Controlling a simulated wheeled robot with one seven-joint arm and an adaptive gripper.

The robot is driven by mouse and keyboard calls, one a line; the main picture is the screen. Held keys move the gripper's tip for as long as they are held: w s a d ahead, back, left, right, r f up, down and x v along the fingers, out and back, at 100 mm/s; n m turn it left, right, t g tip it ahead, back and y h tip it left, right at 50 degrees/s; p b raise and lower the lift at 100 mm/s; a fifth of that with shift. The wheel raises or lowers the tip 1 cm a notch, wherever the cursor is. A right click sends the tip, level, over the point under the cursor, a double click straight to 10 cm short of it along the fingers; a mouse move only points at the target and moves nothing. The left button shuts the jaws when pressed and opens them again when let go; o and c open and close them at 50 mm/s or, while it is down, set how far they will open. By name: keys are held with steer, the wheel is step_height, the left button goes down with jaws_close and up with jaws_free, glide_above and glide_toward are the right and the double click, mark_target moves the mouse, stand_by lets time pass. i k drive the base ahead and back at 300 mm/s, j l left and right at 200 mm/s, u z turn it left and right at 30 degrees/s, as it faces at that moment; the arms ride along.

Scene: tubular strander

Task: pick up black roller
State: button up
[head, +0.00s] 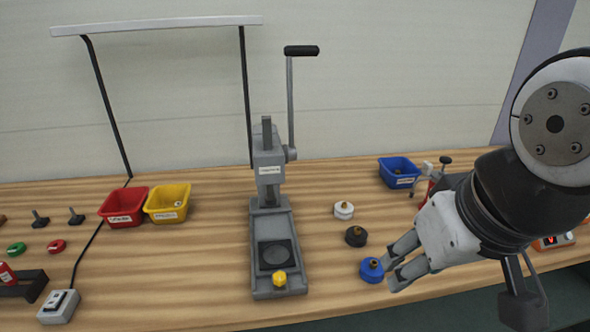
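The black roller (356,236) stands on the wooden bench, right of the grey lever press. A white roller (343,210) stands behind it and a blue roller (371,269) in front of it, each with a brass-coloured tip. My gripper (388,268) points left at the right side of the picture, with its fingertips beside the blue roller and to the front right of the black roller. Its fingers are apart, and I see nothing held between them. Whether a fingertip touches the blue roller cannot be told.
The grey lever press (270,215) stands left of the rollers. A blue bin (398,172) and a small red tool (432,180) are behind, near my arm. Red (123,207) and yellow (167,204) bins stand at left. The bench between press and rollers is clear.

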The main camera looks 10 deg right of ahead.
mark_target(352, 240)
steer(key=i+l+z, duration=0.15)
steer(key=l, duration=0.3)
steer(key=i+l+z, duration=0.15)
steer(key=i+l, duration=0.2)
steer(key=i+l+z, duration=0.15)
steer(key=i+l, duration=0.15)
steer(key=l, duration=0.2)
